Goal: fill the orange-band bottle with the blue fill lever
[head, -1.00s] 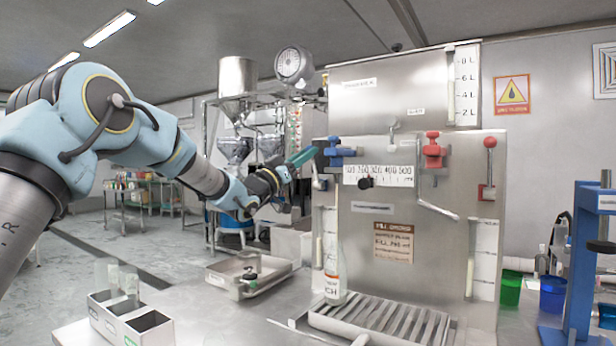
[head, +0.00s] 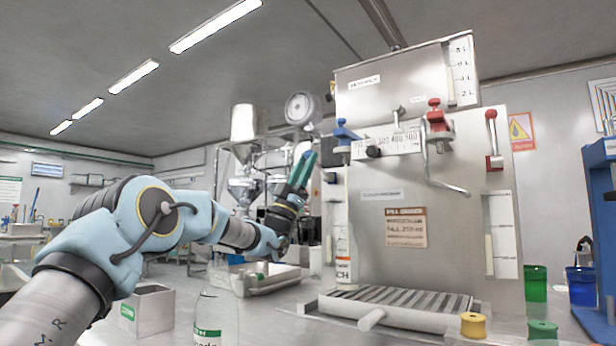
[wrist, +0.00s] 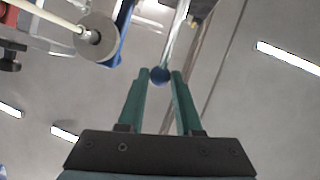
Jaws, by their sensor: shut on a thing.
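The fill machine (head: 460,240) has a blue valve handle (head: 345,132) at its upper left and a red one (head: 437,115) to its right. In the wrist view my gripper (wrist: 160,76) has its green fingers around a blue ball knob (wrist: 160,75) at the end of a metal rod, which looks like the blue fill lever. In the head view my gripper (head: 309,158) points upward, just left of the blue handle. The bottle with an orange-red band and CH label (head: 343,270) stands upright below, at the left end of the machine's grate. Its fill level is unclear.
A green-label bottle (head: 214,318) and a grey bin (head: 150,308) stand at the front left. A metal tray (head: 250,284) lies behind. A blue frame (head: 603,225) stands far right.

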